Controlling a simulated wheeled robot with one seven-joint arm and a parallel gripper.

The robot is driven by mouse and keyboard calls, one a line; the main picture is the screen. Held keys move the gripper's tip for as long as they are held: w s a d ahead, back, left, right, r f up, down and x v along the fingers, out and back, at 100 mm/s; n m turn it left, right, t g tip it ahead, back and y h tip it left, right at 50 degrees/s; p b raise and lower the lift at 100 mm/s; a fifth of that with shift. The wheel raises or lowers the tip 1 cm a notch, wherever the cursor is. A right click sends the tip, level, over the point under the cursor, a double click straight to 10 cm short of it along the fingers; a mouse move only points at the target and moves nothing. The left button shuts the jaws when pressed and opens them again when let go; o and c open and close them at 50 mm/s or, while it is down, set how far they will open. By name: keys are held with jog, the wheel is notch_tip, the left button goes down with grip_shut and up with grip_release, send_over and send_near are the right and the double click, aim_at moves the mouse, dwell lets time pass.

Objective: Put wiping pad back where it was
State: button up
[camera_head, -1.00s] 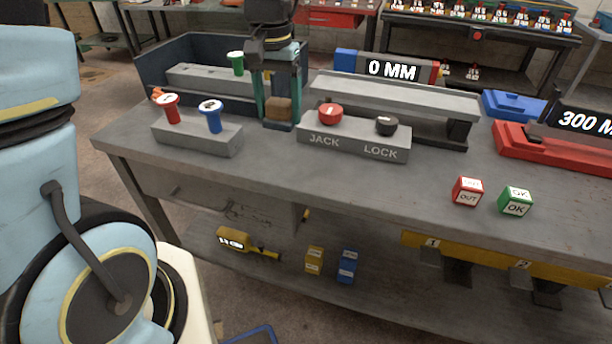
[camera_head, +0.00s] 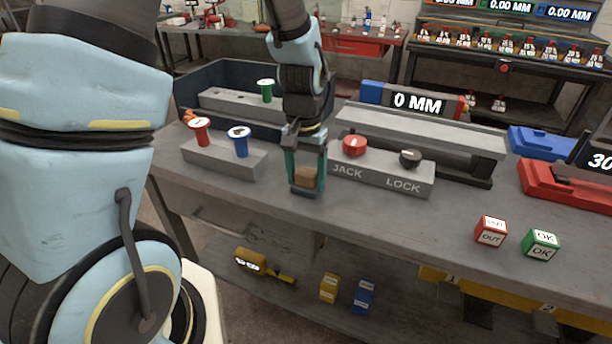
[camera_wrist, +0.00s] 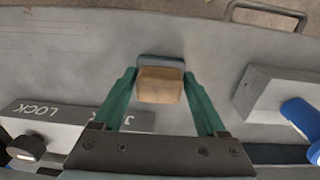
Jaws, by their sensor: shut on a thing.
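The wiping pad is a tan block (camera_head: 306,176) with a dark grey underside. My gripper (camera_head: 305,182) is shut on it from above, with a green finger on each side. The pad is low over the bench top, near the gap between the grey block with two plugs and the JACK/LOCK block. I cannot tell whether it touches the bench. In the wrist view the pad (camera_wrist: 160,86) sits between the fingertips, its grey face toward the bench's front edge.
The grey block (camera_head: 212,160) with red and blue plugs stands left. The JACK/LOCK block (camera_head: 378,182) with red and black knobs stands right. An OUT cube (camera_head: 491,231) and an OK cube (camera_head: 540,243) stand farther right. Bare bench top lies in front of the pad.

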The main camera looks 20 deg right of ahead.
aim_at(304, 171)
jog(key=shift+f, duration=0.2)
jog(key=o, duration=1.2)
jog(key=shift+o, duration=0.2)
jog(key=shift+r, duration=0.15)
notch_tip(304, 171, up, 12)
jog(key=b, duration=0.1)
jog(key=a+f+n+t, duration=0.1)
jog(key=a+f+n, duration=0.1)
jog(key=a, duration=1)
jog(key=w+a+f+n, duration=0.1)
jog(key=a+n, duration=0.4)
jog(key=a, duration=0.8)
jog(key=shift+a+f+t, duration=0.15)
jog(key=shift+f+t, duration=0.25)
jog(key=shift+f, duration=0.25)
jog(key=shift+w, duration=0.15)
